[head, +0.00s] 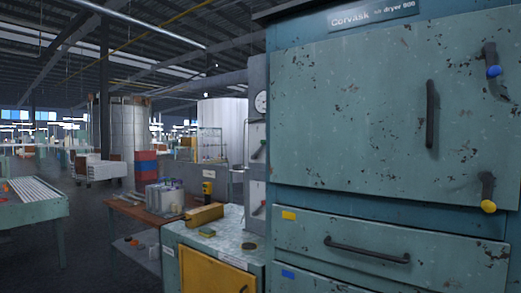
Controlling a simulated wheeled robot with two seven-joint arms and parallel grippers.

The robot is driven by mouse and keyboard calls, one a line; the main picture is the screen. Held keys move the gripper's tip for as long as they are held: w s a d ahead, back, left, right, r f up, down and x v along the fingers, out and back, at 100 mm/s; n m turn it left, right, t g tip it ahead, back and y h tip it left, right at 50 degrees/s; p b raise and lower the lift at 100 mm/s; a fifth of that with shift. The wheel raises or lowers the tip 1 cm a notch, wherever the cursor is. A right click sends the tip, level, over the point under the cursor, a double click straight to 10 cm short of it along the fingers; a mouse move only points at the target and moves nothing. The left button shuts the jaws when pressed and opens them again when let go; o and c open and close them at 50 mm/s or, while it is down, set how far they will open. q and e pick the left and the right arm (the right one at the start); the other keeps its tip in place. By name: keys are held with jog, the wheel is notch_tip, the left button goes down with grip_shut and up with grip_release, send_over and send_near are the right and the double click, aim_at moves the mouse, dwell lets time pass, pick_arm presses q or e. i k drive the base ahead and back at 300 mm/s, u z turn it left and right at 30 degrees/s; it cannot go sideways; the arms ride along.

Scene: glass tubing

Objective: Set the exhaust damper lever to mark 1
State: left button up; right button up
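A large worn teal cabinet marked "Corvask" and "dryer 900" (350,110) fills the right half of the head view. On its right side are a dark lever with a blue knob (493,72) and, lower, a dark lever with a yellow knob (488,206). I cannot tell which of these is the exhaust damper lever, and no mark 1 is legible. Neither of my grippers is in view.
The cabinet has a vertical door handle (431,113) and a drawer with a horizontal handle (366,250). A low worktop with a yellow door (213,272) stands left of it. A cluttered brown table (130,209) is beyond. Open floor (85,235) lies at left.

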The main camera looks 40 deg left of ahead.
aim_at(263, 142)
jog(key=u, duration=0.9)
jog(key=k, duration=1.15)
jog(key=u, duration=1.3)
jog(key=i, duration=2.1)
jog(key=z, duration=0.25)
